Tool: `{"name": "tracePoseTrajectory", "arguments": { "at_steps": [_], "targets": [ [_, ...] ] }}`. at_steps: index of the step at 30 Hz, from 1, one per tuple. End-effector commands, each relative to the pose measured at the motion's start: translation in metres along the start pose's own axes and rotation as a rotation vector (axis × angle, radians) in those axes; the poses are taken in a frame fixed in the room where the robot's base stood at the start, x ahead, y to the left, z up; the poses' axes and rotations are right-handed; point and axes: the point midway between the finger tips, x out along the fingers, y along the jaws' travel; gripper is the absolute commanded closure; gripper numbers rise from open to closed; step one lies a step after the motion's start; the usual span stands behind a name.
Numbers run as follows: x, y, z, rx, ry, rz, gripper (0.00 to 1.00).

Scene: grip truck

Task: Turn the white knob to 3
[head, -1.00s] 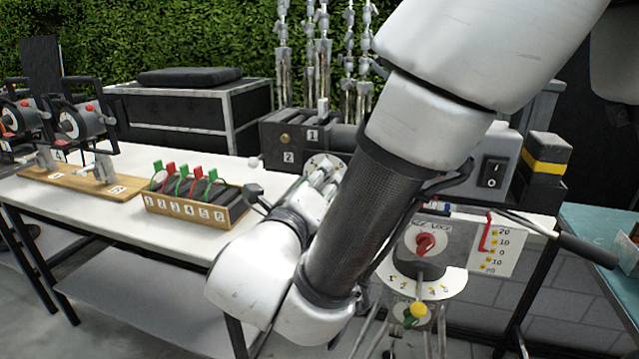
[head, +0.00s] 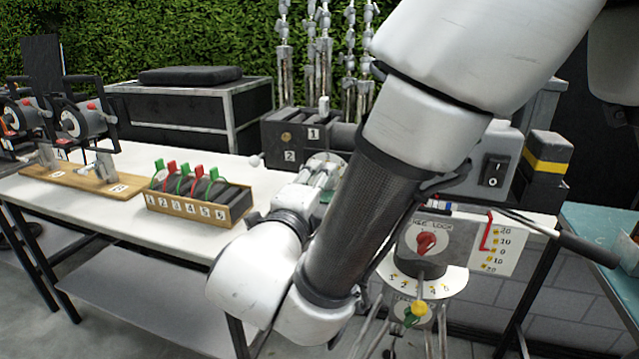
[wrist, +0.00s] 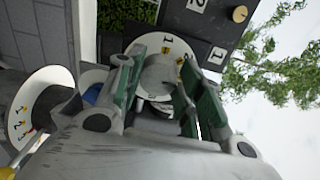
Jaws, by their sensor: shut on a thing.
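The white knob (wrist: 160,76) shows in the wrist view as a pale grey-white rounded piece between my fingers. My gripper (wrist: 158,88) is shut on it, with a green-lined finger on either side. Behind the knob is a white dial plate (wrist: 174,46) with small yellow and dark marks. The knob's pointer and the number it faces cannot be made out. In the head view, my gripper (head: 326,176) is at the front of the dark box, and my arm and fingers hide the knob. Part of the dial plate (head: 322,157) shows above the fingers.
A panel with a red knob (head: 426,243), a scale and a yellow-green knob (head: 415,313) stands right of my arm. A switch box (head: 495,171) is behind it. A wooden rack (head: 197,208) of red and green levers stands on the white table (head: 110,225).

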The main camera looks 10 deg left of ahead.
Motion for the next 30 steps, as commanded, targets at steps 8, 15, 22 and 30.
{"name": "tracePoseTrajectory", "arguments": {
  "at_steps": [8,15,22,30],
  "targets": [
    [-0.0002,0.0011,0.0001,-0.033,-0.001,0.002,0.87],
    [-0.0003,0.0012,0.0001,-0.033,-0.001,0.002,0.87],
    [-0.0002,0.0009,0.0001,-0.032,-0.001,0.002,0.41],
    [-0.0007,0.0005,0.0001,-0.031,-0.001,0.001,0.41]
  ]
}}
